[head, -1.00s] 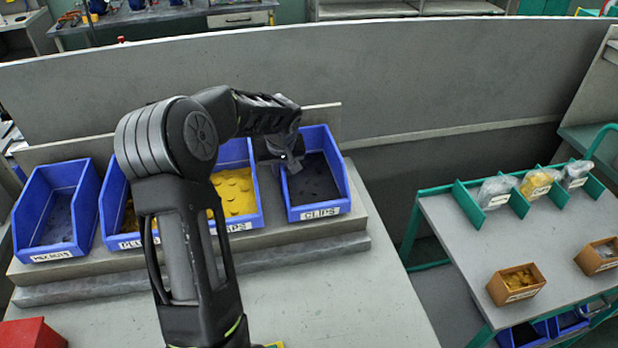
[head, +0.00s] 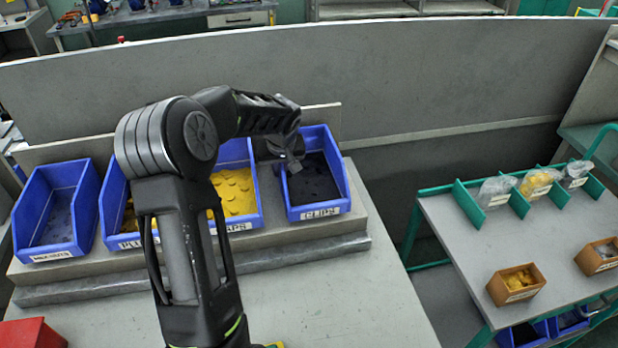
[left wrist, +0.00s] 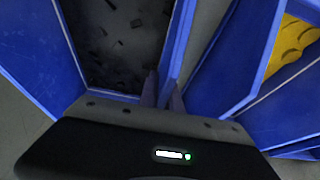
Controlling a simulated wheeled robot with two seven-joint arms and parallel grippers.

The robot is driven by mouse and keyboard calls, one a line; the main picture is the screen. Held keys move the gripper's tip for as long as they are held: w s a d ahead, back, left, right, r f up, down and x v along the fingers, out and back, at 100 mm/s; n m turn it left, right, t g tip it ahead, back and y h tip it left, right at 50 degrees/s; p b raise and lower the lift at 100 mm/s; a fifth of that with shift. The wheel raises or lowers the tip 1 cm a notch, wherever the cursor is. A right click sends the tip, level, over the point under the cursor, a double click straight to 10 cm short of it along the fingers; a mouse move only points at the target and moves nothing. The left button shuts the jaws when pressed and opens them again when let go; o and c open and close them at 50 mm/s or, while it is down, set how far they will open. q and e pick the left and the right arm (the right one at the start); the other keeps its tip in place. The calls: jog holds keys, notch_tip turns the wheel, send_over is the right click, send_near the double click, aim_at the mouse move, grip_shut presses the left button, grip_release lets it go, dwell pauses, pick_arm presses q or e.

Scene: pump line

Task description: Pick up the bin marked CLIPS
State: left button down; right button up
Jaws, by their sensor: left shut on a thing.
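The blue bin marked CLIPS (head: 320,212) stands at the right end of the grey raised shelf, with dark small pieces inside. In the left wrist view the bin (left wrist: 182,30) shows its dark contents and one side wall. My left gripper (head: 291,165) reaches down at the bin's left wall. In the left wrist view the left gripper's fingers (left wrist: 162,92) are on either side of that wall's rim, shut on it. The bin sits level on the shelf. My right gripper is not in view.
A blue bin with yellow pieces (head: 240,190) stands close to the left of the CLIPS bin. Another blue bin (head: 85,215) is at the far left. A red box (head: 32,333) is at the lower left. A green-framed cart (head: 455,235) stands to the right.

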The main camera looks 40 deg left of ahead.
pick_arm(q)
jog(key=shift+w+r, duration=0.1)
jog(key=shift+r, duration=0.05)
notch_tip(320, 180, up, 8)
jog(key=p, duration=0.4)
jog(key=shift+r, duration=0.9)
